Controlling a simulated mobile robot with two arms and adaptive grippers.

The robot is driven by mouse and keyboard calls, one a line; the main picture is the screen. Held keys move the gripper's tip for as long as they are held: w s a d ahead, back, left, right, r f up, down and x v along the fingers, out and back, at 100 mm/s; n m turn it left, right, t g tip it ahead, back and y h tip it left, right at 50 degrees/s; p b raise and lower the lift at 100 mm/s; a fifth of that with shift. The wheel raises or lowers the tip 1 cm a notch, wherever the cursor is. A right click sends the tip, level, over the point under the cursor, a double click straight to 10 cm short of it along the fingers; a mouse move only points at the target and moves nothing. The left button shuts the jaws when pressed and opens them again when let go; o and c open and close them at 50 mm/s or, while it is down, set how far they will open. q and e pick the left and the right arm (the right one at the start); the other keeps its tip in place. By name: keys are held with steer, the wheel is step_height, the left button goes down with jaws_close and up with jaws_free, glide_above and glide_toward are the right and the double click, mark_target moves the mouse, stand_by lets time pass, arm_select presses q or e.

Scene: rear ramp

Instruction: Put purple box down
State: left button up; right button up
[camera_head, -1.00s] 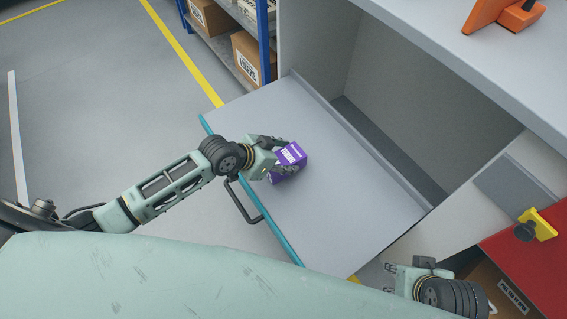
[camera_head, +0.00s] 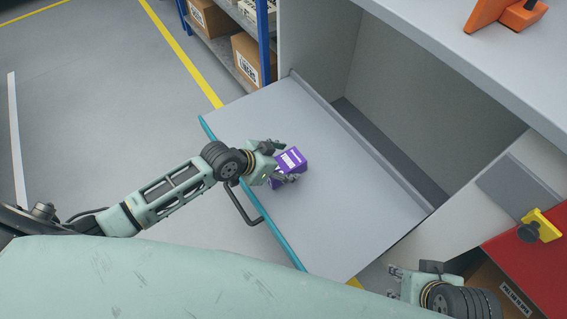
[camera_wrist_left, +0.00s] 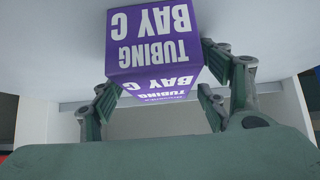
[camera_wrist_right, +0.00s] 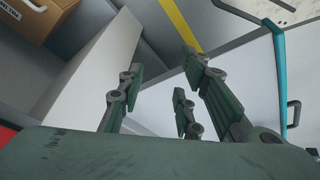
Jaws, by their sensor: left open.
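The purple box (camera_head: 291,162), printed with white "TUBING BAY C" lettering, sits on the light grey ramp panel (camera_head: 345,215) in the head view. My left gripper (camera_head: 282,162) is open, with its fingers on either side of the box's near end. In the left wrist view the box (camera_wrist_left: 152,42) is between the spread fingers (camera_wrist_left: 160,92). There is a gap at the left fingers; the right ones are close to the box, and I cannot tell if they touch. My right gripper (camera_head: 392,283) is open and empty; its spread fingers also show in the right wrist view (camera_wrist_right: 160,95).
The ramp has a teal front edge (camera_head: 288,251) and a dark handle (camera_head: 240,208). Behind it is an open grey compartment (camera_head: 410,110). A shelf with cardboard boxes (camera_head: 247,58) stands at the back. The ramp around the box is clear.

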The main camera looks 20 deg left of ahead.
arm_select(q)
steer(key=shift+r, duration=0.2)
steer(key=shift+s+a+r, duration=0.15)
steer(key=shift+r, duration=0.05)
steer(key=p+v, duration=0.3)
steer(key=v, duration=0.8)
steer(key=shift+s+p, duration=0.15)
steer(key=shift+p, duration=0.15)
arm_select(e)
steer(key=s+x, duration=0.2)
steer(key=x, duration=0.9)
steer(key=shift+f+g, duration=0.4)
steer(key=shift+f, duration=0.35)
arm_select(q)
steer(key=shift+r, duration=0.1)
arm_select(e)
steer(key=shift+a, duration=0.1)
